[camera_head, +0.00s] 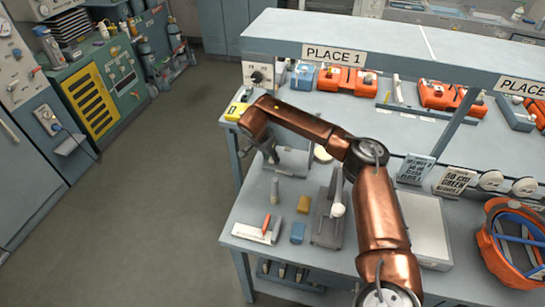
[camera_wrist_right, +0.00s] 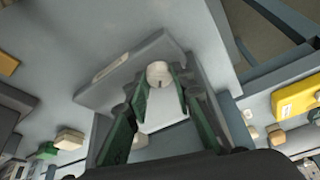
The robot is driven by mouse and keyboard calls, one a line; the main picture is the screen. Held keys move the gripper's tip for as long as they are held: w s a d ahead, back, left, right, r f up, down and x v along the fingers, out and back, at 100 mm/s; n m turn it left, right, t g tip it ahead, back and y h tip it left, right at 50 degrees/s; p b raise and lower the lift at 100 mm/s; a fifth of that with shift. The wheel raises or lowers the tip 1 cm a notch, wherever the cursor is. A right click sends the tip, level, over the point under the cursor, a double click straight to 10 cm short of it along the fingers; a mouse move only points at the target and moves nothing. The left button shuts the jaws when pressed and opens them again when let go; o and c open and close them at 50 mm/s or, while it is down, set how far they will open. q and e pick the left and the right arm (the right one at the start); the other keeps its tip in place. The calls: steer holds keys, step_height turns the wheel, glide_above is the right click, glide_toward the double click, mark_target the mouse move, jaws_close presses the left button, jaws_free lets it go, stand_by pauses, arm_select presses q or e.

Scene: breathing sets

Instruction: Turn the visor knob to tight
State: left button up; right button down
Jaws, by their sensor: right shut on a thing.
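My right gripper (camera_head: 269,152) reaches down to a grey fixture (camera_head: 292,163) at the left end of the bench. In the right wrist view, the green fingertips of this gripper (camera_wrist_right: 159,88) are closed on a round cream knob (camera_wrist_right: 158,72), one on each side. The knob has a small dark mark on its face and sits at the edge of the grey fixture (camera_wrist_right: 125,72), which carries a pale label strip. I take this as the visor knob. No tight marking is legible. In the head view the gripper hides the knob. My left gripper is not in view.
Small blocks, a red-tipped tool on a white block (camera_head: 255,233) and a grey stand (camera_head: 328,225) are on the bench front. A raised shelf labelled PLACE 1 (camera_head: 334,54) runs behind. Open floor lies left.

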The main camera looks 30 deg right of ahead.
steer(key=shift+m, duration=0.4)
steer(key=c, duration=1.7)
jaws_free()
steer(key=shift+o, duration=0.2)
steer(key=shift+r, duration=0.15)
